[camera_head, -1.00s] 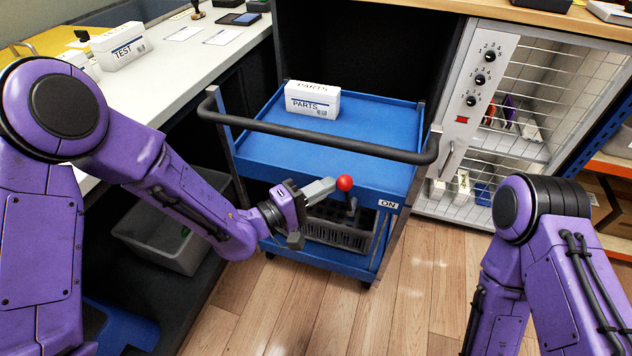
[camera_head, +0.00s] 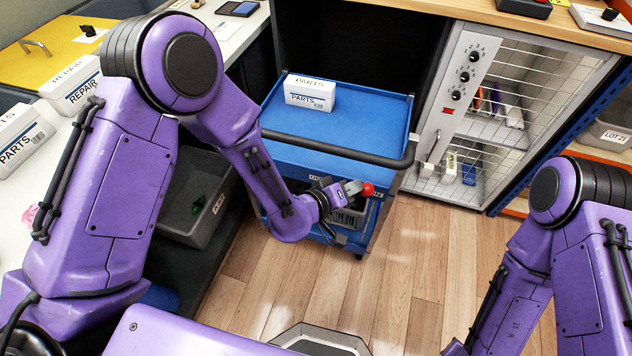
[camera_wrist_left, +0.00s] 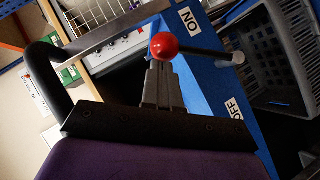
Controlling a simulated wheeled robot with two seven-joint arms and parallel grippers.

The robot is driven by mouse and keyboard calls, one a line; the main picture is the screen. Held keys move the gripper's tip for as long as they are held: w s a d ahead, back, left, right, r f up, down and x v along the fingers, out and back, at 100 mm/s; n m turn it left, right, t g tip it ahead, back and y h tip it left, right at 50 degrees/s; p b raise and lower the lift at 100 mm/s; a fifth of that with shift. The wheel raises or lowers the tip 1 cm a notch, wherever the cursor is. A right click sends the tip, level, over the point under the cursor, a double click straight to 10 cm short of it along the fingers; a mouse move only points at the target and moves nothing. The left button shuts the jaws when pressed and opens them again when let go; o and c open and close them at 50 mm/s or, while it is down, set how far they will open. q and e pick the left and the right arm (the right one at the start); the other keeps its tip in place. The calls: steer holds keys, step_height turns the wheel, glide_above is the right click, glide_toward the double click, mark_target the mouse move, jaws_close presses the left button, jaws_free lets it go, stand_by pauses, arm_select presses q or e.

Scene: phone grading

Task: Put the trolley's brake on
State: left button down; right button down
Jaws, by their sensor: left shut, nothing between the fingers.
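The blue trolley (camera_head: 345,168) stands with its dark push handle toward me. Its brake lever has a red ball knob (camera_head: 367,188), also in the left wrist view (camera_wrist_left: 164,46). There the dark rod runs right from the knob, over the blue panel between the ON label (camera_wrist_left: 190,20) and the OFF label (camera_wrist_left: 234,109); the knob appears nearer ON. My left gripper (camera_head: 353,187) is shut and empty, its fingertips (camera_wrist_left: 162,66) against or just behind the knob; exact contact is unclear. My right gripper is out of view.
A PARTS box (camera_head: 310,95) sits on the trolley's top. A grey bin (camera_head: 190,205) is under the counter at left. A wire-fronted cabinet (camera_head: 490,110) stands right of the trolley. The wooden floor (camera_head: 330,290) in front is clear.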

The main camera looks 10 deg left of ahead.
arm_select(q)
steer(key=shift+d, duration=0.25)
stand_by(0.4)
steer(key=w+r+p+v, duration=0.1)
steer(key=v, duration=0.5)
steer(key=a+p+v, duration=0.1)
steer(key=p+v, duration=0.1)
steer(key=v, duration=0.4)
steer(key=shift+a+r, duration=0.3)
steer(key=shift+r, duration=0.25)
